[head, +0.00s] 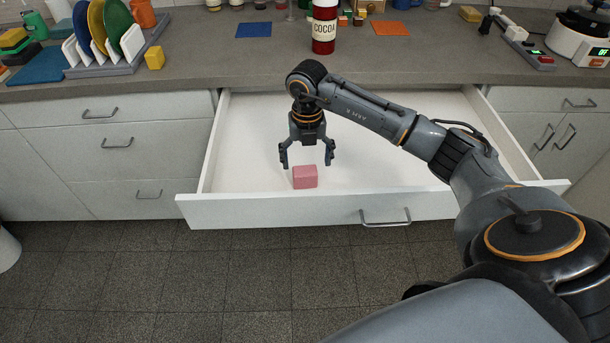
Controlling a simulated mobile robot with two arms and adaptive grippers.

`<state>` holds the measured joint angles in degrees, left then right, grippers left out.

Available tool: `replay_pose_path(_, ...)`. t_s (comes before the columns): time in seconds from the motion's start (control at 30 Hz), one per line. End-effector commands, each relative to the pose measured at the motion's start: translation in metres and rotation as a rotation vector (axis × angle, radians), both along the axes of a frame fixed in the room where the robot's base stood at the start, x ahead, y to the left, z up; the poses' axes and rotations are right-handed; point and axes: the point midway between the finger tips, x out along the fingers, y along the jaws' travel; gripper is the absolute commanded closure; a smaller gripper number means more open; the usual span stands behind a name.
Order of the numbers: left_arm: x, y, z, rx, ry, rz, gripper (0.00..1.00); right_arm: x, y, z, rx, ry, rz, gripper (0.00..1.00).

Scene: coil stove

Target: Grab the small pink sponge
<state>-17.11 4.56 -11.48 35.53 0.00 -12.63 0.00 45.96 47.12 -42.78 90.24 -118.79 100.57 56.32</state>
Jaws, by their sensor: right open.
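The small pink sponge (305,177) is a pink block in the open white drawer (400,208), close to the inside of its front panel. My right gripper (307,164) points down over the drawer. Its two fingers are spread apart, and nothing is between them. In the picture the fingertips sit just above the sponge, one to each side of it. I cannot tell whether they touch it or how high they are above the drawer floor. My left gripper is not in view.
The drawer is otherwise bare. Its side walls and front panel stand around the gripper. On the counter (200,60) behind are a dish rack (118,62) with plates, a yellow sponge (154,57), a cocoa jar (324,30) and an orange mat (389,28).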

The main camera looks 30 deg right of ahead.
Motion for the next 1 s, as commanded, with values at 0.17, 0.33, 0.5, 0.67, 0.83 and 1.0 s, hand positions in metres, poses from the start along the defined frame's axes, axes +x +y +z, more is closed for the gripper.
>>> replay_pose_path(0.17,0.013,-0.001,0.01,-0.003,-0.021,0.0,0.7,0.0,0.005,-0.027,0.001,0.005,0.001,0.15)
replay_pose_path(0.33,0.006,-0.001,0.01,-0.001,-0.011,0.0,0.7,0.001,0.004,-0.043,0.001,0.002,0.001,0.15)
replay_pose_path(0.5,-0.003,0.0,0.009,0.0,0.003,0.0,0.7,0.001,0.004,-0.044,0.001,0.0,0.002,0.15)
replay_pose_path(0.67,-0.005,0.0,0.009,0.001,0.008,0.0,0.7,0.001,0.004,-0.044,0.0,0.001,0.002,0.35)
replay_pose_path(0.83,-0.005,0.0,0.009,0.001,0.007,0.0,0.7,0.001,0.004,-0.044,0.0,0.001,0.001,0.59)
replay_pose_path(1.0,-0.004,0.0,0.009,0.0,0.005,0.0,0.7,0.001,0.004,-0.044,0.0,0.001,0.001,0.59)
